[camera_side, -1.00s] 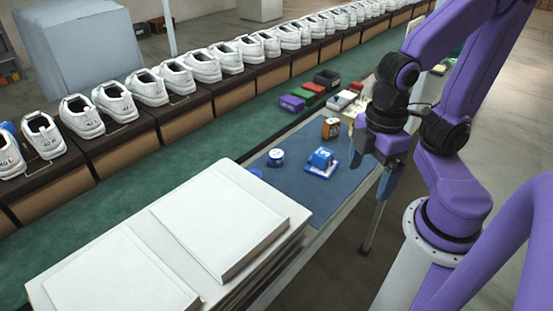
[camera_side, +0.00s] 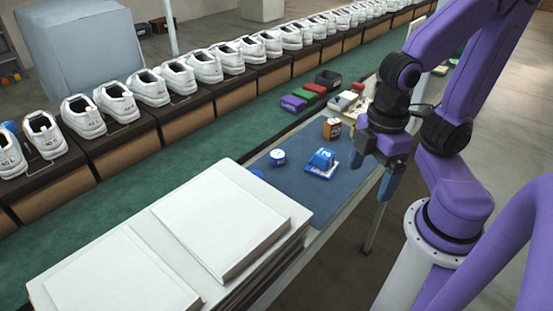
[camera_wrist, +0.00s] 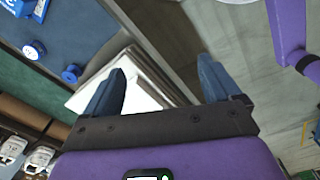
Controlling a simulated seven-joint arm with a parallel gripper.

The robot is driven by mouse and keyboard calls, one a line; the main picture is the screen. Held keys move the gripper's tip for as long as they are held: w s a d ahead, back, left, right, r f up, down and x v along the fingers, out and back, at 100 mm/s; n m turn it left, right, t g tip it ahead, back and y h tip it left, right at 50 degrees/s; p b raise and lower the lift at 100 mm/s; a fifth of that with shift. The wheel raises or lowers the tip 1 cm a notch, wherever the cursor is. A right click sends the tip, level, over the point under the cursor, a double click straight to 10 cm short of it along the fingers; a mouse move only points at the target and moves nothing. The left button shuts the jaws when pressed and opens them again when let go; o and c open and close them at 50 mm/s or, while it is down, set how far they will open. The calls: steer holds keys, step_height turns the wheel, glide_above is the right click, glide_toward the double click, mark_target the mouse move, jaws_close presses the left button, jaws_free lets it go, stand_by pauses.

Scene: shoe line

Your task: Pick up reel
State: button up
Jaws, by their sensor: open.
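Two small round blue items that look like reels are on the blue mat. One, with a white band (camera_side: 277,157), stands near the mat's left edge. The other (camera_side: 257,173) is partly hidden behind the white box lids. Both also show at the upper left of the wrist view, one farther up (camera_wrist: 34,50) and one lower (camera_wrist: 71,74). I cannot tell which is the task's reel. My gripper (camera_side: 375,178) is open and empty, to the right of the mat and well apart from both. Its spread fingers also show in the wrist view (camera_wrist: 160,75).
A blue dispenser-like item (camera_side: 322,160) and an orange-brown box (camera_side: 332,128) stand on the mat (camera_side: 310,203). White lids (camera_side: 220,225) stack at the front. Coloured trays (camera_side: 293,103) lie behind. White shoes line the green conveyor (camera_side: 190,150).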

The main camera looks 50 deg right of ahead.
steer(key=n+t+h, duration=0.9)
steer(key=n+h, duration=0.1)
steer(key=n, duration=0.4)
glide_above(278, 157)
steer(key=s+a, duration=0.3)
step_height(278, 157, down, 19)
steer(key=shift+f, duration=3.75)
steer(key=x, duration=0.5)
steer(key=shift+r, duration=0.1)
steer(key=shift+c, duration=0.3)
